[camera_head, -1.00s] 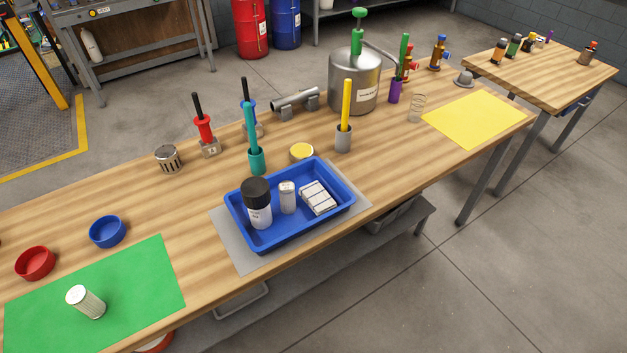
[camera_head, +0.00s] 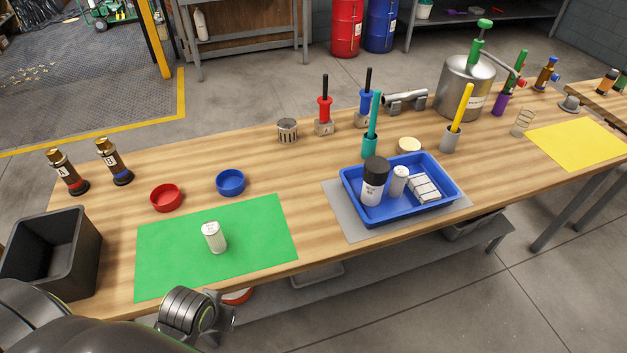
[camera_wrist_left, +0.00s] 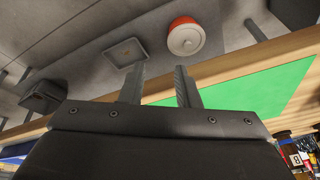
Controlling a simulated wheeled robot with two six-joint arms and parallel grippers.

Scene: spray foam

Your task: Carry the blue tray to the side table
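The blue tray (camera_head: 418,212) rests on a grey mat (camera_head: 340,212) on the long wooden workbench. In it stand a black-capped bottle (camera_head: 373,184) and a small white canister (camera_head: 398,181), beside a white block-shaped pack (camera_head: 425,187). The side table (camera_head: 602,103) is cut off at the right edge of the head view. My left gripper shows in the wrist view (camera_wrist_left: 160,76), fingers apart with nothing between them, near the bench's front edge and away from the tray. My right gripper is not in view.
A green mat (camera_head: 170,258) with a white cylinder (camera_head: 215,238) lies left of the tray. A black bin (camera_head: 45,255) stands at the bench's left end. A teal stick in a holder (camera_head: 371,140) and a yellow one (camera_head: 460,110) rise behind the tray. Open floor (camera_head: 450,300) lies in front.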

